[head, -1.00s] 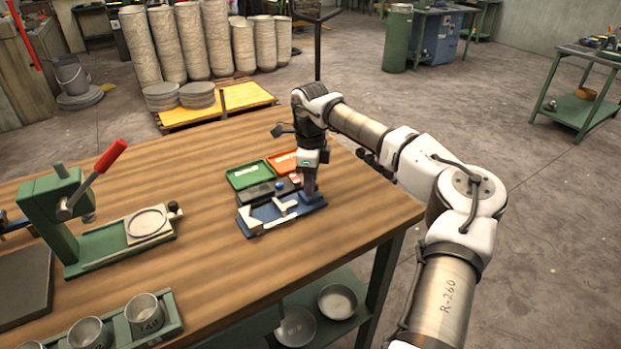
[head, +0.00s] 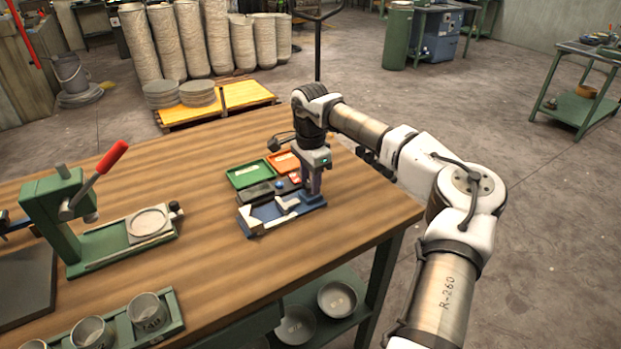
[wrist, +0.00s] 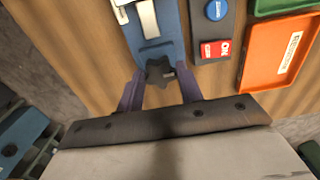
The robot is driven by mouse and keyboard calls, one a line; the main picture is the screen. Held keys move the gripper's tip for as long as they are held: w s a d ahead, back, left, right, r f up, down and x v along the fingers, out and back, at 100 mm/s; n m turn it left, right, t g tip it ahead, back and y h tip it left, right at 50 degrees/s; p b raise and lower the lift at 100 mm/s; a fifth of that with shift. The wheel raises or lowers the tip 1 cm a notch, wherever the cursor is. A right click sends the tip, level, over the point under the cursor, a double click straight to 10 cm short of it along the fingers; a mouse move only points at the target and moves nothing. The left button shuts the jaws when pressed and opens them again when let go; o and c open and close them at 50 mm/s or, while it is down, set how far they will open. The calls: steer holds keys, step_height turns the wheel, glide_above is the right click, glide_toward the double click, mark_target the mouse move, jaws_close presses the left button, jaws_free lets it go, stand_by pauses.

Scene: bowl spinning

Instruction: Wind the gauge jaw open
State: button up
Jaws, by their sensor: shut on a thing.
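The gauge (head: 262,222) is a blue fixture with pale metal jaw parts (head: 288,205), lying near the right end of the wooden table. Its blue body (wrist: 172,22) and a pale part (wrist: 148,18) also show in the wrist view. A dark, lobed knob (wrist: 158,73) sits at the gauge's near end in that view. My gripper (head: 312,190) points down at the gauge's right end. In the wrist view, my purple fingers (wrist: 160,92) stand on either side of the knob, shut on it. The head view hides the knob behind the fingers.
A dark box with a blue button (wrist: 216,10) and red ON switch (wrist: 214,48) lies beside the gauge. Green (head: 251,174) and orange (head: 284,164) trays lie behind. A green lever press (head: 65,215) and cups (head: 147,310) stand left. The table's middle is clear.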

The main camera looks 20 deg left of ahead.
mark_target(310, 184)
stand_by(0.5)
steer(key=o, duration=1)
step_height(310, 184, up, 14)
steer(key=shift+b, duration=1.2)
